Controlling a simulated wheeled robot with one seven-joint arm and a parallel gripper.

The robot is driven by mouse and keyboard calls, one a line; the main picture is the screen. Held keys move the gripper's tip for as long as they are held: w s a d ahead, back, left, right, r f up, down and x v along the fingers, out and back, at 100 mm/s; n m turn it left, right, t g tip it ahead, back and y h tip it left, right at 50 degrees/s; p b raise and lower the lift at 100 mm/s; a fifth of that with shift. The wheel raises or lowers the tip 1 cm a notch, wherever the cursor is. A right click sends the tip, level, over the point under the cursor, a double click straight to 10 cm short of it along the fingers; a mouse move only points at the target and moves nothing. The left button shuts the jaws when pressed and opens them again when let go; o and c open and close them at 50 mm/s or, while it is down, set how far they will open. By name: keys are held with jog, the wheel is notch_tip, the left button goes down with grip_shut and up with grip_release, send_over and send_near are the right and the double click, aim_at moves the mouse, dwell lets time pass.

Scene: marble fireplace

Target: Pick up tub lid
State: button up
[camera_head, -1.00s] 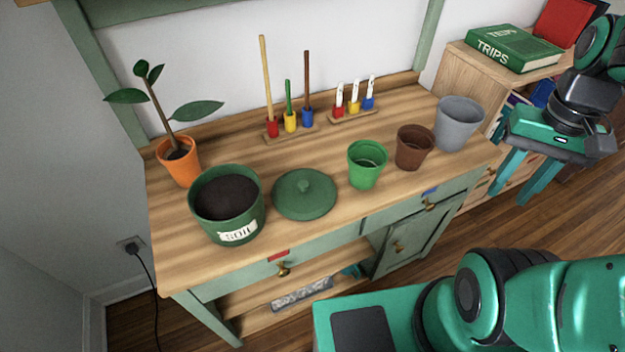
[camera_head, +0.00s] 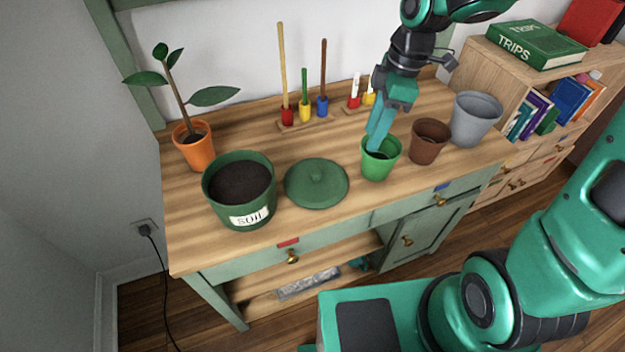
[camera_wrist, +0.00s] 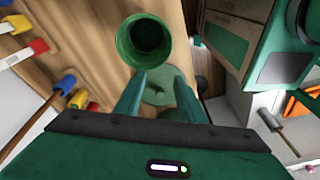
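The wrist view shows the lid (camera_wrist: 158,90) in the gap between my fingers, farther down. My gripper (camera_head: 377,145) points down above the desk. In the head view its fingertips overlap the green pot's opening, and their height above it is hard to judge. The wrist view shows my gripper (camera_wrist: 158,86) open and empty, with the green pot (camera_wrist: 144,42) beyond the fingertips.
A brown pot (camera_head: 429,145) and a grey pot (camera_head: 474,121) stand right of the green pot. Racks of coloured tools (camera_head: 304,112) stand at the back. A potted plant (camera_head: 196,151) is at the far left. Bare desktop (camera_head: 295,224) lies in front of the lid.

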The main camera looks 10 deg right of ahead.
jog(key=a+f+n+y, duration=0.1)
jog(key=a+f+n, duration=0.1)
jog(key=a+n, duration=0.5)
jog(key=m, duration=0.2)
send_over(318, 172)
jog(key=d, duration=0.2)
jog(key=shift+g, duration=0.4)
jog(key=f, duration=0.4)
jog(key=shift+w+a+f, duration=0.15)
jog(key=shift+w+f, duration=0.1)
jog(key=shift+w, duration=0.05)
jog(key=shift+x, duration=2.9)
grip_shut()
jog(key=shift+r, duration=0.1)
